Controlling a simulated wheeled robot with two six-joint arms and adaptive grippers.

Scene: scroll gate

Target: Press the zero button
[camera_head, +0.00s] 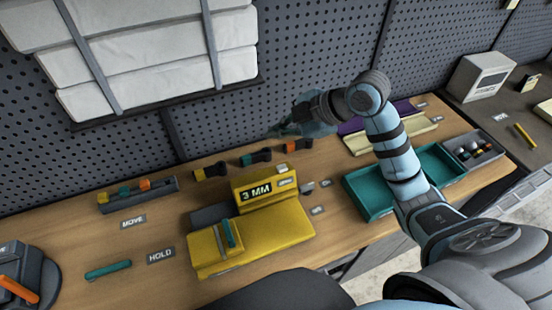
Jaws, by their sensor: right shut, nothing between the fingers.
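A yellow measuring device (270,232) sits on the wooden bench, with a dark display (255,191) that reads "3 MM". A small pale button-like patch (282,169) is at the top right of the display block, with a small label (286,182) below it. I cannot read this label, so I cannot tell for sure which part is the zero button. My right gripper (274,131) is shut and empty. It appears above and behind the device, in front of the pegboard, and points left. It is apart from the device. My left gripper is not in view.
Several dark pieces with coloured ends (255,157) lie behind the device. A teal tray (370,192) is to the right, under my right arm. A teal bar (108,270) lies by the HOLD label (160,256). A rack (138,195) stands at the left.

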